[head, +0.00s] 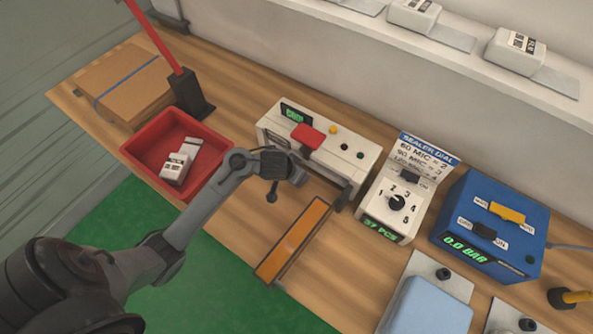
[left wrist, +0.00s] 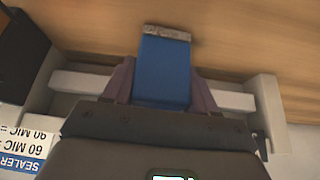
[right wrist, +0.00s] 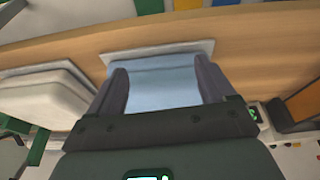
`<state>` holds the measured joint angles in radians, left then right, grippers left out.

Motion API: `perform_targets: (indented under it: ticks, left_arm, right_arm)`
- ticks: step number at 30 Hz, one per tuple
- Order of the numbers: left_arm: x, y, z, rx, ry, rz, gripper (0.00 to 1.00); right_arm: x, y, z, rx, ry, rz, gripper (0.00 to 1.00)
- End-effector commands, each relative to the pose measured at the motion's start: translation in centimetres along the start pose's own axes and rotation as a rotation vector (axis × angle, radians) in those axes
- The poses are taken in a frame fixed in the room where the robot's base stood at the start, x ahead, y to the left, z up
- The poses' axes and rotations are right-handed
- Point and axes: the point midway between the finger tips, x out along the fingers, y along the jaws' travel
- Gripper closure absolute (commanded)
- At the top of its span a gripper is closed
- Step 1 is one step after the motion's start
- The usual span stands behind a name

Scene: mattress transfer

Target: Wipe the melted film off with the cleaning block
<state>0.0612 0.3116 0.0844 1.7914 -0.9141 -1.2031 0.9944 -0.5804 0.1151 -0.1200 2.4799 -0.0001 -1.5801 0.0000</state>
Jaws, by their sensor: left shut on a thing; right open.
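My left gripper (head: 288,172) is at the front of the white sealer (head: 330,148). In the left wrist view it is shut on the blue cleaning block (left wrist: 163,68), which has a grey end face. The block is in front of a white bar (left wrist: 78,83), between the sealer's white side pieces; I cannot tell whether it touches the bar. I cannot make out any melted film. My right gripper (right wrist: 165,88) is open, with a light blue pad (right wrist: 158,92) showing between its fingers; it is outside the head view.
An orange-topped strip (head: 293,240) lies before the sealer. A white dial box (head: 391,203) and a blue pressure box (head: 490,225) stand to the right. A red tray (head: 138,152) with white packs is at left, near a red-poled stand (head: 190,95). Bare wood shows front right of the strip.

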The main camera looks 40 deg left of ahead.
Motion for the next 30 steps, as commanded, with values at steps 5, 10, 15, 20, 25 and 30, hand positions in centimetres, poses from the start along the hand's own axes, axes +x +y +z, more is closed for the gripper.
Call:
perform_targets:
  ticks: [5, 10, 15, 20, 25, 30]
  left_arm:
    - [0.4, 0.0, 0.2, 0.0, 0.0, 0.0, 0.79]
    - [0.6, 0.0, 0.3, -0.001, 0.0, 0.0, 0.79]
    - [0.4, -0.4, 0.3, -0.001, -0.001, -0.001, 0.79]
    - [0.2, -1.7, 0.2, -0.001, -0.002, -0.002, 0.79]
    - [0.1, -3.0, 0.3, -0.001, -0.001, -0.001, 0.79]
    - [0.2, -3.9, 0.4, -0.001, -0.001, -0.001, 0.79]
  right_arm:
    - [0.3, 0.0, 0.1, 0.001, 0.0, -0.001, 0.17]
    - [0.4, 0.0, 0.1, 0.0, 0.0, 0.0, 0.17]
    - [0.1, 0.0, 0.0, -0.002, -0.001, 0.001, 0.17]
    - [-0.8, 0.2, -0.2, -0.007, -0.001, 0.006, 0.17]
    - [-1.6, 0.3, -0.4, -0.009, -0.002, 0.007, 0.17]
    - [-1.9, 0.3, -0.6, -0.009, -0.001, 0.007, 0.17]
